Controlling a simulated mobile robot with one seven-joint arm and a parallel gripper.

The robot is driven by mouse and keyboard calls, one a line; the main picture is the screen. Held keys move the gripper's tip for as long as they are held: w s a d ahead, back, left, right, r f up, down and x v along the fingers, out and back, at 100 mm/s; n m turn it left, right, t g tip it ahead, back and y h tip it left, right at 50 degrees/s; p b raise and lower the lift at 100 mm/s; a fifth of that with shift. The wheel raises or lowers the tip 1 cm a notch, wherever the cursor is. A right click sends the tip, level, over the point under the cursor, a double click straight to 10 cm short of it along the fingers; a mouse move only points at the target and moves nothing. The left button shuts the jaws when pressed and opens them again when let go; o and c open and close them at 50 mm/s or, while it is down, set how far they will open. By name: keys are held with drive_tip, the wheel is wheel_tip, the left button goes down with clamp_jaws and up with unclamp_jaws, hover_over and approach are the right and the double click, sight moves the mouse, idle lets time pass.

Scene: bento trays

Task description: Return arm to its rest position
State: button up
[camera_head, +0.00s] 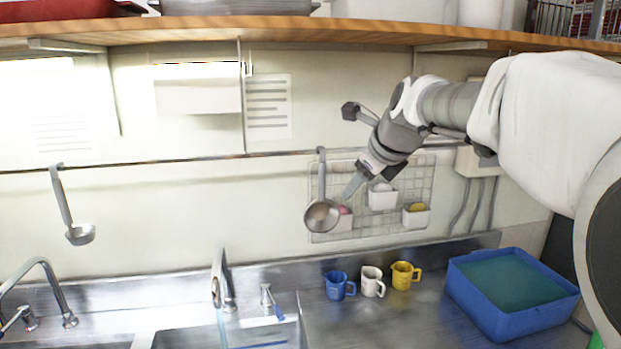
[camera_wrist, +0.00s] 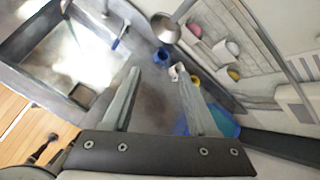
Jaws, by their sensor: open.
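My gripper (camera_head: 354,186) hangs at the end of my raised arm, in front of the wall rack and well above the steel counter. It points down and to the left. In the wrist view, the two fingers of my gripper (camera_wrist: 160,82) stand wide apart with nothing between them, so it is open and empty. My arm comes in from the right, and its white upper links cover part of the wall and shelf.
A wooden shelf (camera_head: 250,33) runs above my arm. A ladle (camera_head: 322,214) hangs close to my gripper's left. Blue (camera_head: 338,285), white (camera_head: 372,281) and yellow (camera_head: 404,275) mugs stand on the counter below. A blue tub (camera_head: 497,326) sits right, sinks and taps left.

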drive_tip(key=s+d+f+n+g+h, duration=0.1)
drive_tip(key=s+f+n, duration=0.3)
drive_tip(key=s+n, duration=0.5)
drive_tip(key=s+d+f+n+g, duration=0.1)
drive_tip(key=s+f+n, duration=0.4)
drive_tip(key=s+n, duration=0.3)
drive_tip(key=s+d+f+n+h+b, duration=0.1)
drive_tip(key=s+f+n, duration=0.4)
drive_tip(key=s+n, duration=0.4)
drive_tip(key=s, duration=0.5)
drive_tip(key=shift+d+f+n+g+h, duration=0.25)
drive_tip(key=shift+d+n+g+h, duration=0.05)
drive_tip(key=shift+d+g, duration=0.1)
